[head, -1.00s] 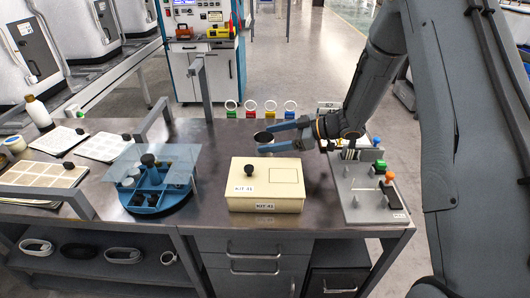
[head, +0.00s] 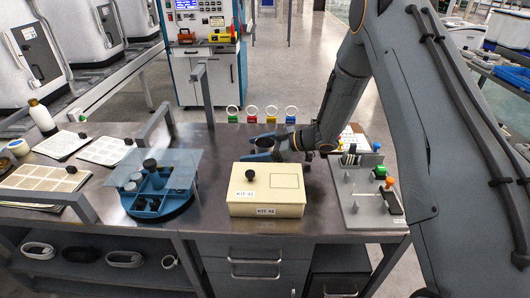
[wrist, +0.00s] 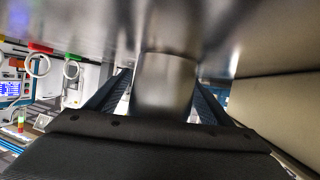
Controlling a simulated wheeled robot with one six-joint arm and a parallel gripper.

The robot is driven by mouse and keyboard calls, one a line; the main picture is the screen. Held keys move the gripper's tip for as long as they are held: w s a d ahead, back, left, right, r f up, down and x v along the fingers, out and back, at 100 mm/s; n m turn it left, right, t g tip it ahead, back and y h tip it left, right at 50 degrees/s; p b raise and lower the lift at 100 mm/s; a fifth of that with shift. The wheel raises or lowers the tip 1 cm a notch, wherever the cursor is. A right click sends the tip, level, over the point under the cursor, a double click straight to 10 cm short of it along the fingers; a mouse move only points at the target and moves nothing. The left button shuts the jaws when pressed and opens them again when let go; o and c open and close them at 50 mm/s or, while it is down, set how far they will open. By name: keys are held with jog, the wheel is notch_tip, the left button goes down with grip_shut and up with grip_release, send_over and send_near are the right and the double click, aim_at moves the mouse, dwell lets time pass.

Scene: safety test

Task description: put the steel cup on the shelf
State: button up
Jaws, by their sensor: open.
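The steel cup (wrist: 165,90) stands on the bench and fills the gap between my fingers in the wrist view, where the picture is upside down. In the head view its dark round mouth (head: 264,143) shows between the blue fingers, with its lower part hidden. My gripper (head: 256,149) is open, low over the bench behind the cream box, with one finger on each side of the cup; it also shows in the wrist view (wrist: 162,80). I cannot tell whether either finger touches it. A shelf (head: 60,283) runs under the bench at the left, holding several coiled items.
The cream kit box (head: 267,190) stands just in front of my gripper. A blue round tray (head: 158,203) with a clear lid is to the left, and a grey panel (head: 362,205) with coloured knobs to the right. Coloured ring tags (head: 270,113) line the back edge.

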jog(key=c, duration=1.2)
